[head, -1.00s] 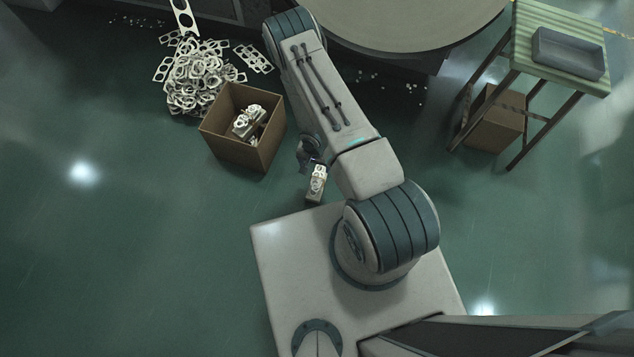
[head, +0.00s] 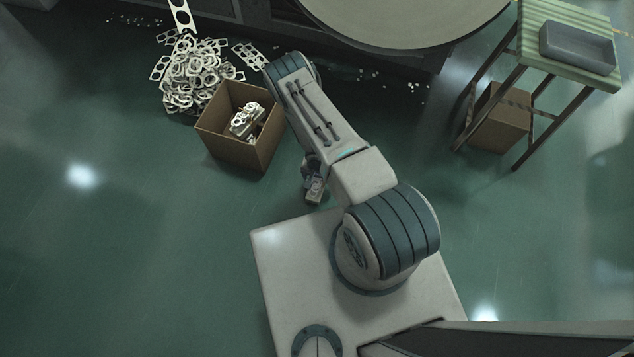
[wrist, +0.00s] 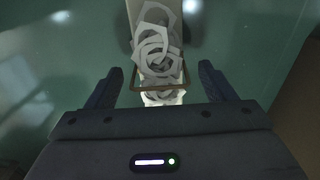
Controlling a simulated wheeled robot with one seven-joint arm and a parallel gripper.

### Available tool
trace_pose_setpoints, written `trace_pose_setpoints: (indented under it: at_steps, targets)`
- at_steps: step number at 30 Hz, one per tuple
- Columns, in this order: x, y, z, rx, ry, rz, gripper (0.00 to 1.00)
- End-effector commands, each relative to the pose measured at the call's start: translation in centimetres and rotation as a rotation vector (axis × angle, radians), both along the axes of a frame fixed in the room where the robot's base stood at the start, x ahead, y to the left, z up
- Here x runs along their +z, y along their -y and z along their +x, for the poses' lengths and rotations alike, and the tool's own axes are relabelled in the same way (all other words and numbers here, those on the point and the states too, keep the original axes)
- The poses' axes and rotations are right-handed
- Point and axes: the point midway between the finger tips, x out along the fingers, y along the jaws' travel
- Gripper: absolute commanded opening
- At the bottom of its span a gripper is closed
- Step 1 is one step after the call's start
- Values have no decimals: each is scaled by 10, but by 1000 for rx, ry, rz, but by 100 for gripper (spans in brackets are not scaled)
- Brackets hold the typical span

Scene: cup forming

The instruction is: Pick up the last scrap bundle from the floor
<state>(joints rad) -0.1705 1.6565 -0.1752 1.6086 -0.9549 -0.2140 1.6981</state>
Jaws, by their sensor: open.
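The scrap bundle, a pale stack of cut metal pieces with a brown band around it, lies on the green floor. In the wrist view the bundle (wrist: 157,45) runs from the top edge down between my fingers. My gripper (wrist: 160,68) is open, with one dark finger on each side of the bundle and visible gaps to it. In the head view my gripper (head: 312,172) is low beside my base, over the bundle (head: 314,196), which is mostly hidden beneath it. Whether the fingers touch the floor cannot be told.
An open cardboard box (head: 222,143) with scrap bundles in it stands left of my gripper. A loose scrap heap (head: 192,78) lies behind it. A green-topped table (head: 550,68) with a grey tray (head: 577,46) stands at right, another box (head: 500,120) beneath. The left floor is clear.

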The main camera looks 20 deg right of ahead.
Motion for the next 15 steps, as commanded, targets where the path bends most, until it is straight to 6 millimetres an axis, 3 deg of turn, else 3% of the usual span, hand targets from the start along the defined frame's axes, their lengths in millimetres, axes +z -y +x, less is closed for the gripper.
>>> trace_pose_setpoints:
  at_steps: [5,10,11,15]
  targets:
    - [1,0,0,0,0,0,76]
    - [1,0,0,0,0,0,29]
    - [1,0,0,0,0,0,24]
    - [1,0,0,0,0,0,24]
